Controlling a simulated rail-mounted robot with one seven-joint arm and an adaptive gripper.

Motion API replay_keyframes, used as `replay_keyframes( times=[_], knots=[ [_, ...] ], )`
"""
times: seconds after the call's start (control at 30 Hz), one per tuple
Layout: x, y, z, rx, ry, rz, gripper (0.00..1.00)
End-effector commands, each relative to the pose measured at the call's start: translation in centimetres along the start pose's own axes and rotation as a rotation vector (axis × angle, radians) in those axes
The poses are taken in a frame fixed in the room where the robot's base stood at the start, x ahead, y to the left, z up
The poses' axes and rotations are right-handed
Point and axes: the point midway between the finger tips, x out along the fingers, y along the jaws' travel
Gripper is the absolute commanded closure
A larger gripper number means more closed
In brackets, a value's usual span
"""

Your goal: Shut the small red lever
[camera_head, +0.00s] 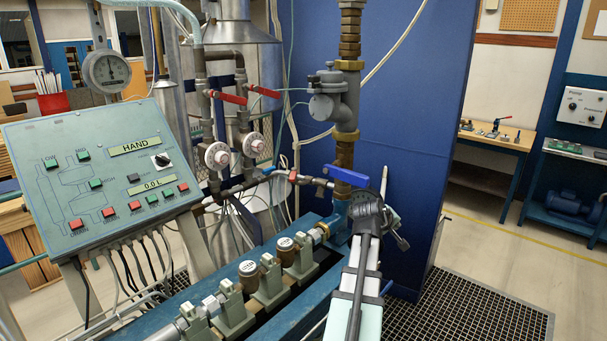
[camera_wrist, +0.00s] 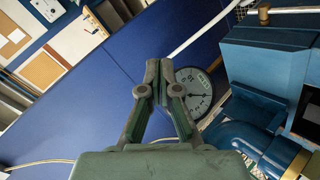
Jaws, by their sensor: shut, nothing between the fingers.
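A small red handle (camera_head: 293,175) sits on the thin horizontal pipe left of the blue lever (camera_head: 346,175) in the head view. Two longer red levers, a left one (camera_head: 227,97) and a right one (camera_head: 264,91), stick out from the vertical pipes above the white-and-red meters. I cannot tell for certain which is the task's lever. My gripper (camera_head: 388,215) is at the end of my arm, right of the blue lever and apart from all red handles. In the wrist view its fingers (camera_wrist: 152,72) are together and empty; no red lever shows there.
A blue wall panel (camera_head: 410,130) stands behind my gripper. The sloped control panel (camera_head: 100,180) is at the left, and the blue bench with brass fittings (camera_head: 248,268) runs below. A round dial (camera_wrist: 193,90) and blue pipe elbow (camera_wrist: 245,135) lie beyond my fingers.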

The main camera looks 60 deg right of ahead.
Motion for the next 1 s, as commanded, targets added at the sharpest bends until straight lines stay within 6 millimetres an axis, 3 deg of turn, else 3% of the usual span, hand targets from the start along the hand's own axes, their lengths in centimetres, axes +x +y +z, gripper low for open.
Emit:
replay_keyframes(
  times=[0.27, 0.5, 0.73, 0.9, 1.0],
  knots=[
    [-1.0, -6.9, -3.5, 0.510, 0.131, -0.440, 1.00],
    [-5.0, -10.2, -8.5, 0.950, 0.211, -0.842, 1.00],
    [-10.7, -10.2, -13.5, 1.344, 0.256, -1.263, 1.00],
    [-14.5, -8.2, -16.0, 1.557, 0.259, -1.537, 1.00],
    [-15.9, -7.3, -16.7, 1.634, 0.243, -1.644, 1.00]
  ],
)
